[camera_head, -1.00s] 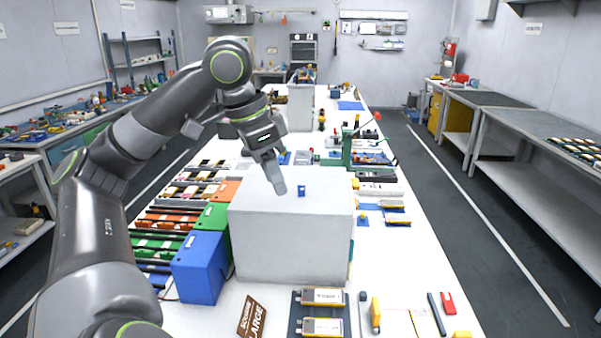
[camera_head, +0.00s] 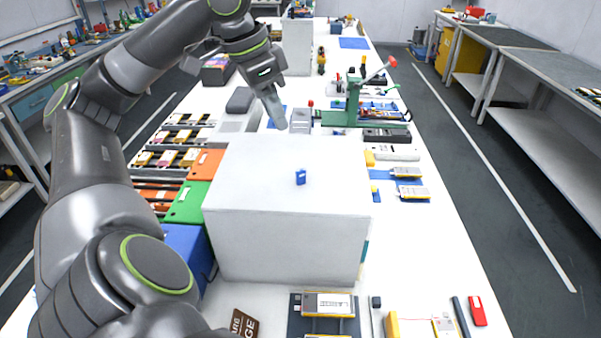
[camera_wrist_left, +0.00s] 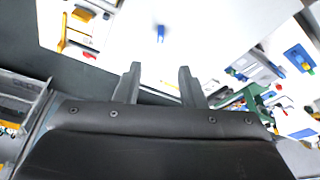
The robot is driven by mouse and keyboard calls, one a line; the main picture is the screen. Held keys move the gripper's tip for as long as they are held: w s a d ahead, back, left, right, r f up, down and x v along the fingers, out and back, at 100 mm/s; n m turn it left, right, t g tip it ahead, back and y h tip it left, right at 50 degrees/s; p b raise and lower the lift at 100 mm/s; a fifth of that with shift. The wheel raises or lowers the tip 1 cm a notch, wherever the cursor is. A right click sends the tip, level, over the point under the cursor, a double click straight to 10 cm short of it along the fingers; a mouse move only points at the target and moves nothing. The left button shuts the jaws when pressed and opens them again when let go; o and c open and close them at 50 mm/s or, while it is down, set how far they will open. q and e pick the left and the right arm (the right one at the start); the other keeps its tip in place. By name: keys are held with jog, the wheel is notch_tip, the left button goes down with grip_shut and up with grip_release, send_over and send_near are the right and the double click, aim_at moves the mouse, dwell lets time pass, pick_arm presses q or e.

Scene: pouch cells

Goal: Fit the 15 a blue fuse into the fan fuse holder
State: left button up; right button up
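A small blue fuse (camera_head: 300,177) stands on top of the large white box (camera_head: 285,247) on the table. It also shows in the left wrist view (camera_wrist_left: 161,33), beyond my fingertips. My left gripper (camera_head: 279,120) is past the far edge of the box, apart from the fuse. In the left wrist view its two fingers (camera_wrist_left: 160,72) are spread with nothing between them. My right gripper is in no view. I cannot make out which thing is the fan fuse holder.
A green press-like stand (camera_head: 352,105) with a red-knobbed lever is behind the box to the right. Blue (camera_head: 187,247), green (camera_head: 188,203) and orange (camera_head: 207,162) blocks line the box's left side. Pouch cells lie in front (camera_head: 327,304) and right (camera_head: 413,191). The box top is otherwise clear.

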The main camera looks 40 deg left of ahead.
aim_at(300, 170)
pick_arm(q)
jog(key=p+x, duration=0.1)
jog(key=x, duration=1.3)
jog(key=shift+w+f, duration=0.25)
grip_shut()
